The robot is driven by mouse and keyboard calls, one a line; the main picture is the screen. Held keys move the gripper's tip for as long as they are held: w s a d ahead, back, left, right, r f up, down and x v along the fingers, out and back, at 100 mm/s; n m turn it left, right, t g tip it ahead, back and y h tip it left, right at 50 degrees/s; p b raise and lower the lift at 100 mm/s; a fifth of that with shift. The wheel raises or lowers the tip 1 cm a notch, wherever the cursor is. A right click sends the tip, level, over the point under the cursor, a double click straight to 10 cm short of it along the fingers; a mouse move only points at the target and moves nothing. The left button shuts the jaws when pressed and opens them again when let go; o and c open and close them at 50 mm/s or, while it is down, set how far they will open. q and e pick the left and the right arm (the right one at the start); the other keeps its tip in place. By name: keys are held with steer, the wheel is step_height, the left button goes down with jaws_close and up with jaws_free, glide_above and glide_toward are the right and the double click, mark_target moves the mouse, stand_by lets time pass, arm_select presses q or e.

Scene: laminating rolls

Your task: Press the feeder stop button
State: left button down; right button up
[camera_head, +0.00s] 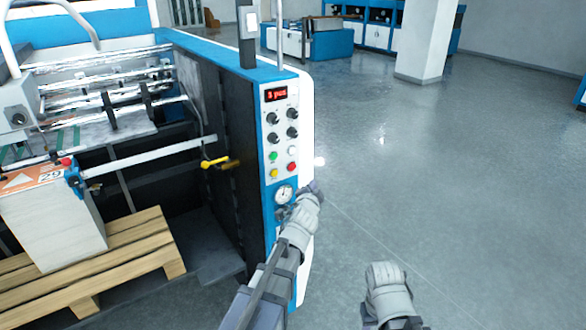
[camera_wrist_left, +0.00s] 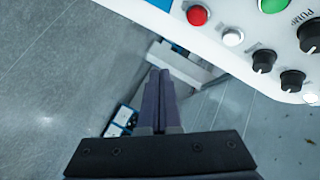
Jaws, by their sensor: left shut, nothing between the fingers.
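The control panel (camera_head: 283,130) stands on the end of the blue and white machine. It carries a green button (camera_head: 273,156), a red button (camera_head: 291,167), a white button (camera_head: 291,151) and a yellow button (camera_head: 274,174). My left gripper (camera_head: 314,187) is shut and empty, just below and right of the red button, beside the gauge (camera_head: 284,193). In the left wrist view its fingers (camera_wrist_left: 160,75) are together, apart from the red button (camera_wrist_left: 197,16). My right arm's end (camera_head: 387,285) is low in the picture; its fingers are hidden.
Black knobs (camera_head: 274,138) and a red display (camera_head: 276,94) sit above the buttons. A wooden pallet (camera_head: 110,265) with a stack of sheets (camera_head: 60,235) stands left. A yellow handle (camera_head: 214,162) is on the machine's inner side. The floor right of the panel is clear.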

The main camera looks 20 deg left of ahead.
arm_select(q)
steer(key=w+a, duration=0.5)
steer(key=a, duration=0.1)
steer(key=shift+a, duration=0.35)
steer(key=shift+w, duration=0.1)
stand_by(1.9)
steer(key=shift+w+a, duration=0.25)
steer(key=shift+a, duration=0.05)
steer(key=shift+w+a, duration=0.25)
steer(key=shift+a, duration=0.1)
stand_by(0.7)
stand_by(0.4)
steer(key=shift+s+d, duration=0.55)
steer(key=shift+d, duration=0.1)
steer(key=shift+s+d, duration=0.8)
steer(key=shift+d, duration=0.2)
steer(key=shift+s+d, duration=0.75)
steer(key=shift+d, duration=0.25)
